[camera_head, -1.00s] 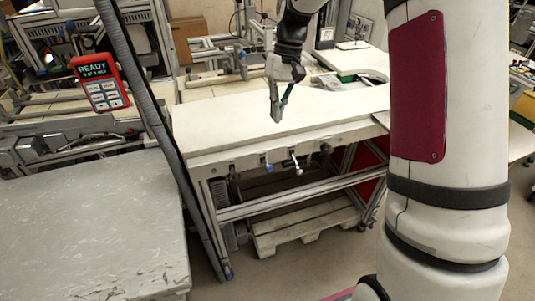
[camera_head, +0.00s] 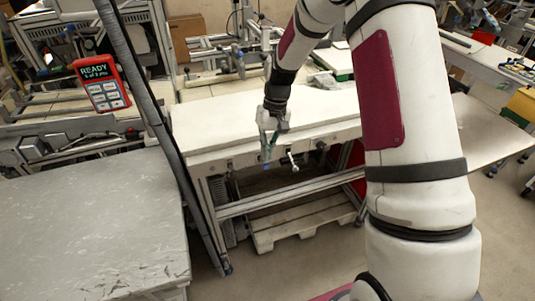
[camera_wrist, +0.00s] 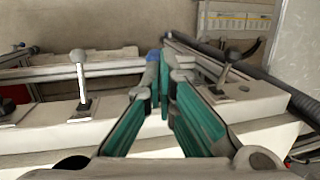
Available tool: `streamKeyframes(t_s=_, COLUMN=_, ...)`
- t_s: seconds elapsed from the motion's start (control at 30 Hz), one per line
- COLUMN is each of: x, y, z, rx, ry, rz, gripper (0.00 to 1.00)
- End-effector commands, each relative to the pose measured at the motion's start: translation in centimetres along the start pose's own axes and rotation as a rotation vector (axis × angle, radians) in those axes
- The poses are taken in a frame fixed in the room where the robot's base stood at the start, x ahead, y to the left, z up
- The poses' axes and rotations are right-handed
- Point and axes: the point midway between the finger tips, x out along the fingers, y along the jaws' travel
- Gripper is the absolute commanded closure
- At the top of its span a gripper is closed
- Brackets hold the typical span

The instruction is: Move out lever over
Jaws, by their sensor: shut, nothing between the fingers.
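Several small levers stick out along the front edge of the white-topped bench (camera_head: 215,125). One has a white knob (camera_head: 293,160); it also shows in the wrist view (camera_wrist: 79,72), left of my fingers. A blue-tipped lever (camera_wrist: 151,62) shows just behind my fingertips in the wrist view, partly hidden; I cannot tell if they touch. A dark-knobbed lever (camera_wrist: 229,62) stands to the right there. No label shows which lever is "out". My gripper (camera_head: 268,152), with teal finger pads, is shut and empty, pointing down at the bench's front edge, left of the white-knobbed lever.
A red pendant reading READY (camera_head: 101,83) hangs at the left by a dark post. A grey table (camera_head: 85,225) fills the lower left. A wooden pallet (camera_head: 300,218) lies beneath the bench. The bench top is mostly clear.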

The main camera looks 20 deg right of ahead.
Motion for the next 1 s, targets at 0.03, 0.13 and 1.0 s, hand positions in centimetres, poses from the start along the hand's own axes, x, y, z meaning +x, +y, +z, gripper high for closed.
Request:
streamKeyframes(t_s=0.03, x=0.5, y=0.0, z=0.1, rx=0.0, ry=-0.003, rz=0.0, gripper=1.0)
streamKeyframes(t_s=0.13, x=1.0, y=0.0, z=0.1, rx=-0.001, ry=-0.001, rz=0.0, gripper=1.0)
streamKeyframes(t_s=1.0, x=1.7, y=0.1, z=0.5, rx=-0.014, ry=0.069, rz=-0.001, gripper=1.0)
